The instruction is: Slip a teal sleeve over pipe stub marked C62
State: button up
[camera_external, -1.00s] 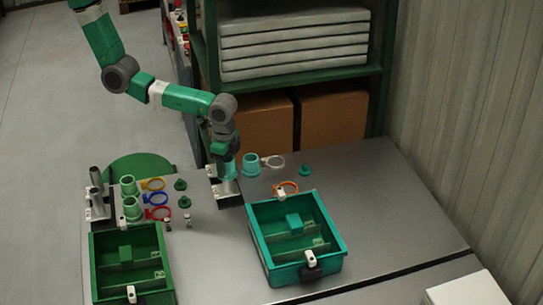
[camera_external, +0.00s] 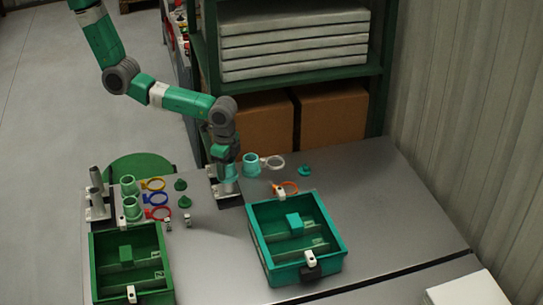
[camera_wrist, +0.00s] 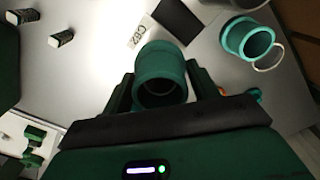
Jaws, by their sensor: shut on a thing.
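My gripper (camera_external: 226,153) is shut on a teal sleeve (camera_wrist: 161,62), which sits between both fingers in the wrist view. In the external view this sleeve (camera_external: 228,171) is directly above or around the top of a grey pipe stub (camera_external: 229,188). The stub's lower part shows below it; whether the sleeve encloses its top is unclear. A white label marked C62 (camera_wrist: 135,37) lies beside the held sleeve in the wrist view. The sleeve's bore looks dark. A second teal sleeve (camera_external: 251,165) stands on the table to the right and also shows in the wrist view (camera_wrist: 240,38).
A pale ring (camera_external: 273,162), an orange ring (camera_external: 289,186) and a teal cap (camera_external: 304,170) lie to the right. A teal bin (camera_external: 260,245) and a green bin (camera_external: 95,270) stand in front. Green sleeves (camera_external: 132,209) and grey stubs (camera_external: 96,178) stand left. The right tabletop is clear.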

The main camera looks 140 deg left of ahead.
jog(key=shift+f, duration=0.15)
jog(key=o, duration=1)
jog(key=shift+o, duration=0.6)
jog(key=shift+o, duration=1.2)
notch_tip(320, 180, up, 11)
jog(key=p, duration=1)
jog(key=shift+p, duration=0.4)
